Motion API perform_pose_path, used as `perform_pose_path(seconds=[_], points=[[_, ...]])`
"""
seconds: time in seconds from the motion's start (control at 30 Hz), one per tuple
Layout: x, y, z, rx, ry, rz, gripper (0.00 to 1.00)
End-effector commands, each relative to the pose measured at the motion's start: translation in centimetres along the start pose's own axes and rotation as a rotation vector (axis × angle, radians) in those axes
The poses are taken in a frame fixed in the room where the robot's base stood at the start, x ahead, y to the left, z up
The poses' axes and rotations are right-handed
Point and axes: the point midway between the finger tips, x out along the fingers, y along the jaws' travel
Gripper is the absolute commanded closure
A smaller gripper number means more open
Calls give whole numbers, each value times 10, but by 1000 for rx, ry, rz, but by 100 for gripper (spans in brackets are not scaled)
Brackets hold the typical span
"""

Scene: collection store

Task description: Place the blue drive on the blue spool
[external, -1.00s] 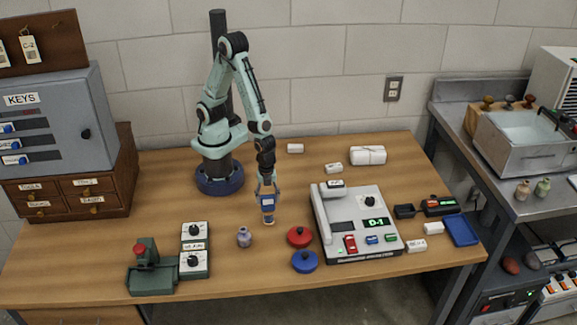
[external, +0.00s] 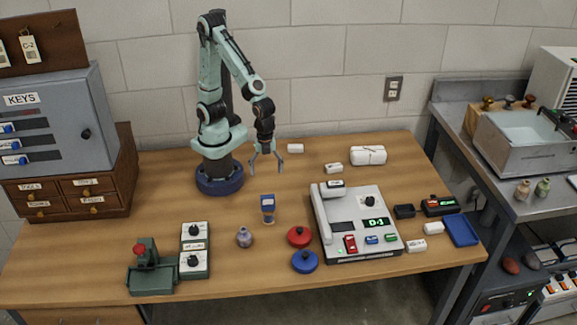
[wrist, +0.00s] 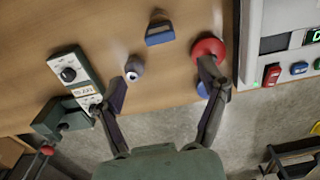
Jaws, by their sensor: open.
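The blue drive (external: 371,239) sits on the front of the pale console, between a red and a green one. It also shows at the right of the wrist view (wrist: 299,68). The blue spool (external: 305,261) stands near the table's front edge, just in front of the red spool (external: 299,237). In the wrist view, the blue spool (wrist: 203,90) is partly hidden by my right finger. My gripper (external: 266,172) is open and empty, pointing down above the table, behind and left of both drive and spool.
A small blue-topped item (external: 268,207) stands below and in front of my gripper. A lilac vase (external: 244,237) is left of the spools. The console (external: 334,225) has a raised handset. A blue tray (external: 461,230) lies at right. A green press (external: 151,268) stands front left.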

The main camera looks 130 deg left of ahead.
Motion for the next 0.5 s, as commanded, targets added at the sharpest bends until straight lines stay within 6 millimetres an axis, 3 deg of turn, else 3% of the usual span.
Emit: perform_pose_path(seconds=[0.17,0.33,0.5], points=[[-21,1,12,-65,-2,-9,27],[-48,16,72,-419,-19,-42,27],[-57,39,125,-763,-29,-58,27]])
